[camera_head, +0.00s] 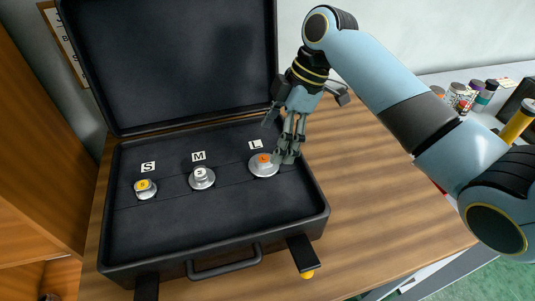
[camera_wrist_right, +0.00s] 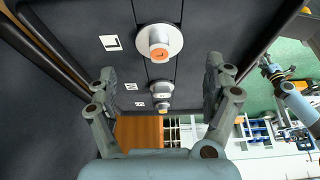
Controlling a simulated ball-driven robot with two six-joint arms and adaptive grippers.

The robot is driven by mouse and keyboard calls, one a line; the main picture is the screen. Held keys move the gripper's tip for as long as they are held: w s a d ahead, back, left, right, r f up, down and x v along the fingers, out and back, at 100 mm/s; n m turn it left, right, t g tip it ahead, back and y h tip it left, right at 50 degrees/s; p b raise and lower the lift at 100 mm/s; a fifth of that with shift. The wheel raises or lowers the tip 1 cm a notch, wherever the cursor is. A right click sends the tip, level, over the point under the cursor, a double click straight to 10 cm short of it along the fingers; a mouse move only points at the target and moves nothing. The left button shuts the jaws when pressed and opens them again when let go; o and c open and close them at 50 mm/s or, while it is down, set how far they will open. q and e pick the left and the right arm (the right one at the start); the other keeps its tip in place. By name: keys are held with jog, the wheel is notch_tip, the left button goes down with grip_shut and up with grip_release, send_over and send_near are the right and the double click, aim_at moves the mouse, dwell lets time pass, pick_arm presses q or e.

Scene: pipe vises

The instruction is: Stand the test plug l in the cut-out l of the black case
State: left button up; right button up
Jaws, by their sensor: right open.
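The test plug l (camera_head: 264,160), a silver disc with a raised stem and an orange top, stands upright by the white L label in the black case (camera_head: 190,235). It also shows in the right wrist view (camera_wrist_right: 160,42), where it appears seated in its cut-out, whose edge is hidden beneath the disc. My right gripper (camera_head: 287,155) is open beside the plug, at its right in the head view. Its fingers (camera_wrist_right: 160,76) are spread and empty in the wrist view. My left gripper (camera_wrist_right: 270,70) appears small at the right of the wrist view; its fingers are too small to judge.
Plugs M (camera_head: 202,177) and S (camera_head: 145,188) stand by their labels to the left. The case lid (camera_head: 175,65) is open at the back. Wooden table (camera_head: 390,215) is clear right of the case. Several jars (camera_head: 470,95) stand far right.

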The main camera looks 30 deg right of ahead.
jog(key=v, duration=0.6)
jog(key=shift+r+b, duration=0.25)
jog(key=shift+b, duration=0.1)
jog(key=shift+d+f, duration=0.1)
jog(key=shift+d, duration=0.05)
